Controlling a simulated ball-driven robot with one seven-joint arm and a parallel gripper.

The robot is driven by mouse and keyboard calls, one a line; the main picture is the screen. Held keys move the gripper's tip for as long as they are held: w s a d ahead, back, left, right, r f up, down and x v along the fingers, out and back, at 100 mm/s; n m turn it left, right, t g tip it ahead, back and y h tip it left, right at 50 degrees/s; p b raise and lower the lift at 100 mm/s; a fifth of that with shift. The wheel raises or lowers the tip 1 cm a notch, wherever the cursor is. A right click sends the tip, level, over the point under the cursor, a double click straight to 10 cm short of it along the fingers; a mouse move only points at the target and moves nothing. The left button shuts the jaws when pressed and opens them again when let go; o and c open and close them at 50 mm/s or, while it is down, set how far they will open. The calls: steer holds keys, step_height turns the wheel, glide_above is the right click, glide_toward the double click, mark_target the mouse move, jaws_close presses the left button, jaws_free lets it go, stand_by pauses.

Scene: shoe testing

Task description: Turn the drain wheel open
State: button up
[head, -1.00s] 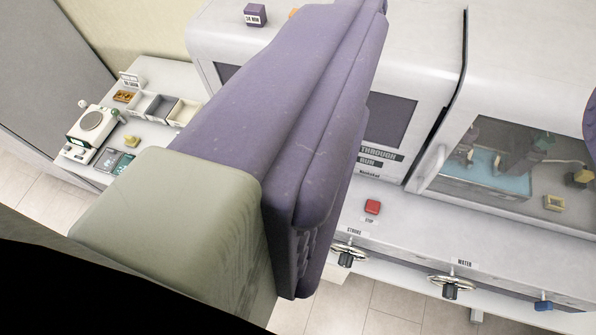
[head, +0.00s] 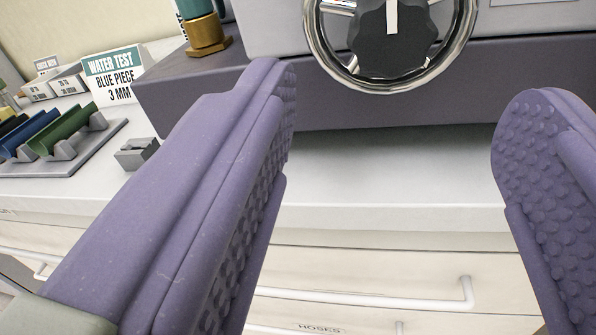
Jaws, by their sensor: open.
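A wheel (head: 392,40) with a shiny chrome rim and a dark hub shows at the top of the head view, cut off by the upper edge. A white mark stands nearly upright on its hub. It is on the front of a light grey box, and no label in view names it as the drain wheel. My gripper (head: 395,110) is open and empty, with one purple padded finger at the left and one at the right. The wheel shows between and beyond the fingertips, and no contact is visible.
The wheel's box stands on a purple base (head: 400,98) above a white counter (head: 390,180). At the left are a "WATER TEST BLUE PIECE 3 MM" sign (head: 112,78), a rack (head: 75,155) of coloured pieces and a brass fitting (head: 206,35). Drawers with handles (head: 370,298) lie below.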

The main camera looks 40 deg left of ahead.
mark_target(392, 45)
steer(key=x, duration=0.7)
steer(key=shift+w+b, duration=0.15)
steer(key=shift+b, duration=0.2)
steer(key=shift+c, duration=0.2)
steer(key=c, duration=1)
